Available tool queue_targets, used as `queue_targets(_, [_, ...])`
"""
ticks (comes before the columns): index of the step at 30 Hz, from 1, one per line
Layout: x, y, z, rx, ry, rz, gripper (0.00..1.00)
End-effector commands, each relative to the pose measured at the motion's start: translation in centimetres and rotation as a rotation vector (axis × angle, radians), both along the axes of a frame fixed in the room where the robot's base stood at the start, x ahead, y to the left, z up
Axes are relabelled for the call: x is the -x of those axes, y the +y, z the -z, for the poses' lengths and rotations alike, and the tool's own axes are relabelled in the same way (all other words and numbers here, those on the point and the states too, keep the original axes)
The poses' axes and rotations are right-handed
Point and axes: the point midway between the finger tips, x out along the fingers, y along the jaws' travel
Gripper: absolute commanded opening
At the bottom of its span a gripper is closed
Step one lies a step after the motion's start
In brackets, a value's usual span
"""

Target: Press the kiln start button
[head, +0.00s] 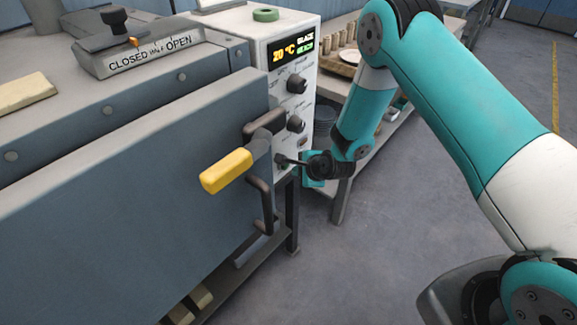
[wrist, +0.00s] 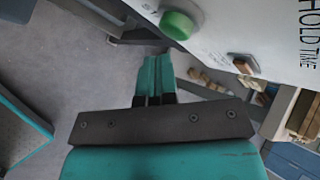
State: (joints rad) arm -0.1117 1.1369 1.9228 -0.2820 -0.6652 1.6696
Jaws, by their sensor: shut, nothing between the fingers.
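The kiln (head: 120,170) fills the left of the head view, with a white control panel (head: 308,55) at its right end. A round green button (wrist: 178,25) sits low on that panel in the wrist view. In the head view I cannot make the button out behind my fingertips. My gripper (head: 285,160) is shut and empty, its fingers pointing at the lower panel. In the wrist view the shut teal fingertips (wrist: 156,62) are just short of the button in the picture; contact does not show.
A brown switch (wrist: 245,65) is beside the button. A yellow-gripped door handle (head: 227,170) juts out left of my gripper. Black knobs (head: 297,83) and a lit display (head: 291,50) are above. A shelf with pottery (head: 347,57) stands behind; the floor at right is open.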

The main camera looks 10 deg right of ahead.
Motion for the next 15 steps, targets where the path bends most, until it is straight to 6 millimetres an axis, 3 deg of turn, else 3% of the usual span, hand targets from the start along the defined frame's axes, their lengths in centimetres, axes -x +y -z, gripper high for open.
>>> queue_targets(15, [-0.54, 0.50, 0.02, 0.001, 0.001, 0.000, 0.00])
